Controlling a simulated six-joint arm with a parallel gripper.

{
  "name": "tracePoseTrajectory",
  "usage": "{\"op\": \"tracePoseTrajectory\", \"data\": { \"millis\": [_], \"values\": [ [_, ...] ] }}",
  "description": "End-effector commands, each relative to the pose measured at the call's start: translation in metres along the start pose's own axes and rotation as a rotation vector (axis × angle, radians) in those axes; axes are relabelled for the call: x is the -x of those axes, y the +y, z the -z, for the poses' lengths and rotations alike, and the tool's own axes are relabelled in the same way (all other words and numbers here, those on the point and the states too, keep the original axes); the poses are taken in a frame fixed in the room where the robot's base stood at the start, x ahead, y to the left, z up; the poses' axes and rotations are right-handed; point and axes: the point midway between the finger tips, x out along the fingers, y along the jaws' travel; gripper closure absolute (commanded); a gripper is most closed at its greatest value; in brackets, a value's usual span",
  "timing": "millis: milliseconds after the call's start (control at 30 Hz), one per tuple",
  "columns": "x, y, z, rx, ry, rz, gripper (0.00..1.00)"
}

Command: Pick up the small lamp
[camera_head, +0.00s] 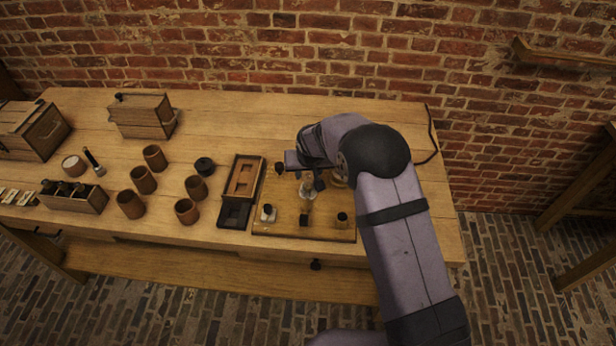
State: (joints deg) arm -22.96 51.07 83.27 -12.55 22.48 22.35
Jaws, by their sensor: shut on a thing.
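My gripper (311,182) is over the wooden board (330,235), right of the table's middle. Its fingers are small and dark in this view. They are shut on a small pale, glassy object, which looks like the small lamp (308,191). The lamp looks upright; I cannot tell whether its base touches the board. My wrist and forearm hide the right and back part of the board.
The board also holds a white-and-dark piece (268,213), a dark block (304,220) and a dark round piece (342,219). Left of it are an open case (233,214), several brown jars (130,204) and a bottle crate (92,203). The table's back middle is clear.

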Motion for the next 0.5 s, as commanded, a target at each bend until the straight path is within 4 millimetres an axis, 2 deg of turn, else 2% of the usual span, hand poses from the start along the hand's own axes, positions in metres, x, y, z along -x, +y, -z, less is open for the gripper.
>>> {"op": "tracePoseTrajectory", "data": {
  "millis": [167,500],
  "values": [
    [0.013,0.000,0.007,-0.001,0.004,0.001,0.92],
    [0.064,0.000,0.029,-0.001,0.004,0.001,0.92]
  ]
}}
